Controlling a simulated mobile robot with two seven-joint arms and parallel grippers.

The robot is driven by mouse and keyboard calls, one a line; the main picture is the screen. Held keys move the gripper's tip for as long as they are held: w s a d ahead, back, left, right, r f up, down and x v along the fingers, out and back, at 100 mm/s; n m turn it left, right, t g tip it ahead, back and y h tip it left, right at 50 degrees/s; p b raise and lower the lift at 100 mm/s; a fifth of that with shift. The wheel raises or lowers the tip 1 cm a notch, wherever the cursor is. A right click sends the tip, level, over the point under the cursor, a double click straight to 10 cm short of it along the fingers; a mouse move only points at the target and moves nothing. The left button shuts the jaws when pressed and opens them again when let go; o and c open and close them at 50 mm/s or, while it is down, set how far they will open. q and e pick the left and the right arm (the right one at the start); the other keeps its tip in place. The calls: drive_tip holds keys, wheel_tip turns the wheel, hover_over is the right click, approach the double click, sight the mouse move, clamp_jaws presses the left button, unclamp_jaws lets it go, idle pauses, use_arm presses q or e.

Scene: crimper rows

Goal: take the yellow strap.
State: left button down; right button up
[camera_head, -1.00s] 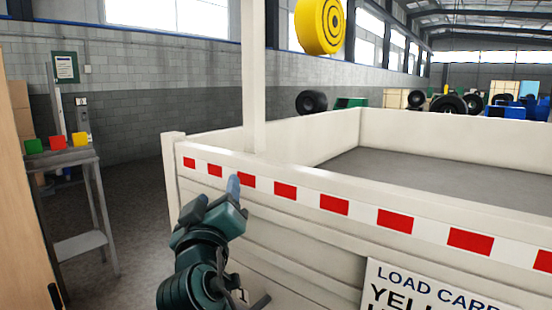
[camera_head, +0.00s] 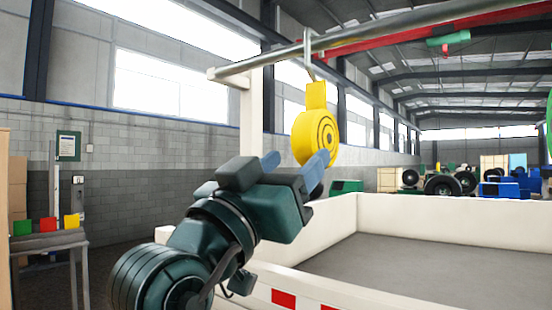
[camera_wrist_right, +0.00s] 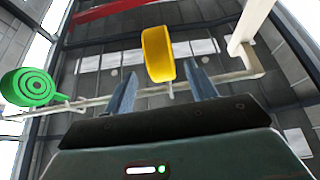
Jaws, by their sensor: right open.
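The yellow strap (camera_head: 315,138) is a rolled coil with dark rings on its face and a short tab on top. It hangs by a hook from a grey rail (camera_head: 360,42) above the white-walled bed. My right gripper (camera_head: 297,162) is open and raised close to the coil's lower part, partly overlapping it in the head view. In the right wrist view the yellow strap (camera_wrist_right: 158,54) appears ahead, between and beyond the two open fingertips (camera_wrist_right: 161,78). Nothing is between the fingers that I can see as held. My left gripper is not in view.
A green strap coil (camera_wrist_right: 28,87) hangs on the same rail, at the left of the wrist view. A white post (camera_head: 251,112) supports the rail near the strap. The white bed wall (camera_head: 430,213) lies below. A small table (camera_head: 55,239) with coloured blocks stands at left.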

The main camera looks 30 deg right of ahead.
sight(303, 152)
drive_tip(key=p+x, duration=0.1)
drive_tip(key=x, duration=0.3)
drive_tip(key=shift+w+d, duration=0.1)
drive_tip(key=shift+x, duration=0.95)
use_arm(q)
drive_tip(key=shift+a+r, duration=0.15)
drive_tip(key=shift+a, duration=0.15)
use_arm(e)
drive_tip(key=shift+d+r, duration=0.15)
drive_tip(key=shift+d, duration=0.05)
